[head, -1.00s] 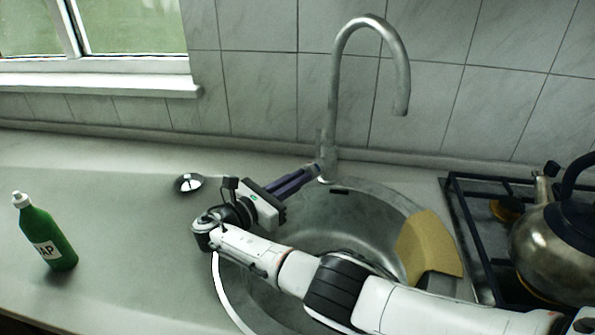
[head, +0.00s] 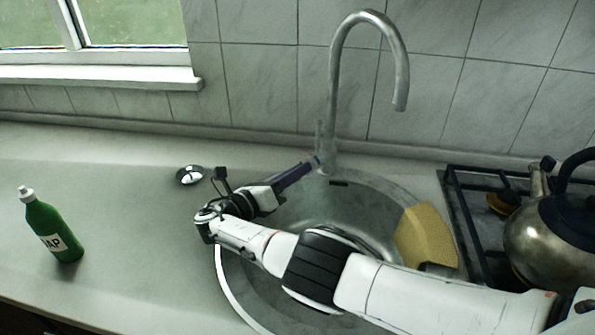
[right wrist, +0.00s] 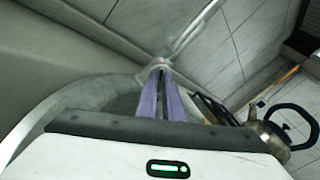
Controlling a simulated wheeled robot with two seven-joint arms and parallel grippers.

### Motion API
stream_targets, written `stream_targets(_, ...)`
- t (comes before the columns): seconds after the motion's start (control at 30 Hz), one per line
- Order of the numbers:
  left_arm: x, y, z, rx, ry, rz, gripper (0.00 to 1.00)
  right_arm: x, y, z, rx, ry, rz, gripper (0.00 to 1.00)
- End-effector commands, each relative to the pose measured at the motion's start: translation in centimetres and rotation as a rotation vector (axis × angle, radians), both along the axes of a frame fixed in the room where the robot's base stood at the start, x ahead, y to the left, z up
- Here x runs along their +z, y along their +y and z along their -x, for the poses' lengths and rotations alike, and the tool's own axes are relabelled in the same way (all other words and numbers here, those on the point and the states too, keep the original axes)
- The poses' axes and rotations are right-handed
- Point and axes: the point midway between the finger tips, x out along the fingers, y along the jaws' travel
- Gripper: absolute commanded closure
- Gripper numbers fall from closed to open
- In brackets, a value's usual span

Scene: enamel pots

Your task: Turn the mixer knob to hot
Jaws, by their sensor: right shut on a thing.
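The mixer tap (head: 333,110) is a tall grey gooseneck standing behind the round steel sink. My right gripper (head: 314,163) reaches in from the right, across the sink, with its purple fingers at the base of the tap. The fingers are shut on the small mixer knob at the tap's left side. The knob (right wrist: 160,63) shows in the right wrist view just at the fingertips, with a bit of red on it. In the head view the fingers mostly hide it. My left gripper is in neither view.
A yellow sponge or cloth (head: 426,238) lies at the sink's right side. A kettle (head: 545,240) stands on the gas hob (head: 470,215) at the right. A green soap bottle (head: 52,230) and a small dark round item (head: 190,175) stand on the counter (head: 120,215) at the left.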

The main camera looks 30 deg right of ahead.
Motion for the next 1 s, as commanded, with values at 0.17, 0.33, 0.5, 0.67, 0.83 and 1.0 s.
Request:
stream_targets(0.17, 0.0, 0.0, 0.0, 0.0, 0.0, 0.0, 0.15, 0.0, 0.1, 0.0, 0.0, 0.011, 0.002, 1.0)
stream_targets(0.33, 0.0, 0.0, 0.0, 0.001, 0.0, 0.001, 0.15, 0.0, 0.1, 0.0, 0.0, 0.01, 0.002, 1.0)
stream_targets(0.5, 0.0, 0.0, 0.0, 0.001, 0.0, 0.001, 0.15, 0.0, 0.1, 0.0, 0.0, 0.009, 0.002, 0.85)
stream_targets(0.67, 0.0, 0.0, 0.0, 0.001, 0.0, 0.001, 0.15, 0.0, 0.1, 0.0, 0.0, 0.009, 0.002, 0.74)
stream_targets(0.83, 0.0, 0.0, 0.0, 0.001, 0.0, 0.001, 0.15, 0.0, 0.0, 0.0, 0.001, 0.009, 0.002, 0.74)
stream_targets(1.0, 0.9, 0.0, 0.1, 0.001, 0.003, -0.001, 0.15, 1.1, 0.0, 0.0, 0.0, 0.009, 0.003, 0.74)
